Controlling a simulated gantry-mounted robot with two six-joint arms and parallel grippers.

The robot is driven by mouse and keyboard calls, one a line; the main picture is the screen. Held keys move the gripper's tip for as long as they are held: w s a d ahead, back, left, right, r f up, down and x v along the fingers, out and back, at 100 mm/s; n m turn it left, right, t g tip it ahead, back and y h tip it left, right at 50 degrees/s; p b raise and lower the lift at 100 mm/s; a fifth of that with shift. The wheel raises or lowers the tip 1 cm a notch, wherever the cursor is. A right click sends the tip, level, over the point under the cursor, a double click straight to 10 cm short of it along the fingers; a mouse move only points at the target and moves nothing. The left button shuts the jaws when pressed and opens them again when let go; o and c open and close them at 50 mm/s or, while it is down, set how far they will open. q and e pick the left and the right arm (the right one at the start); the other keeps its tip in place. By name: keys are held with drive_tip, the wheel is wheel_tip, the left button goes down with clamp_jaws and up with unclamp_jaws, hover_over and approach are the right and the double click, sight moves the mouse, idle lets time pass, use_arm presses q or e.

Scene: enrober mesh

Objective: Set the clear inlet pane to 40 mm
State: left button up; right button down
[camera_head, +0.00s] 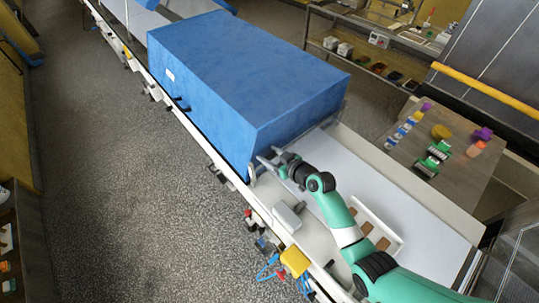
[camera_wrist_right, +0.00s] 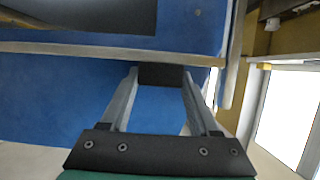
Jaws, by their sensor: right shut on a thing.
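My right gripper (camera_head: 269,158) is at the near, lower end of the large blue hood (camera_head: 240,65), low beside its inlet opening. In the right wrist view the two grey fingers of the gripper (camera_wrist_right: 161,80) close in on a small dark block (camera_wrist_right: 160,73). The fingers are shut on this block, which looks like a grip tab. A pale bar (camera_wrist_right: 70,48) runs across just above it, with blue surface behind. The clear pane itself cannot be made out, and no height scale can be read. My left gripper is not in view.
The pale conveyor bed (camera_head: 435,205) runs out of the hood below my right arm. A white tray (camera_head: 381,219) with brown bars lies on it, close to the arm. A grey box (camera_head: 287,216) sits on the near rail. A table (camera_head: 405,150) with bottles stands to the right.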

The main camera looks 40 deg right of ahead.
wheel_tip(320, 180, up, 3)
drive_tip(key=shift+p, duration=0.7)
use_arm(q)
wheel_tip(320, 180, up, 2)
use_arm(e)
drive_tip(key=shift+w, duration=0.1)
drive_tip(key=shift+c, duration=0.6)
unclamp_jaws()
drive_tip(key=shift+f, duration=0.1)
drive_tip(key=shift+f, duration=0.15)
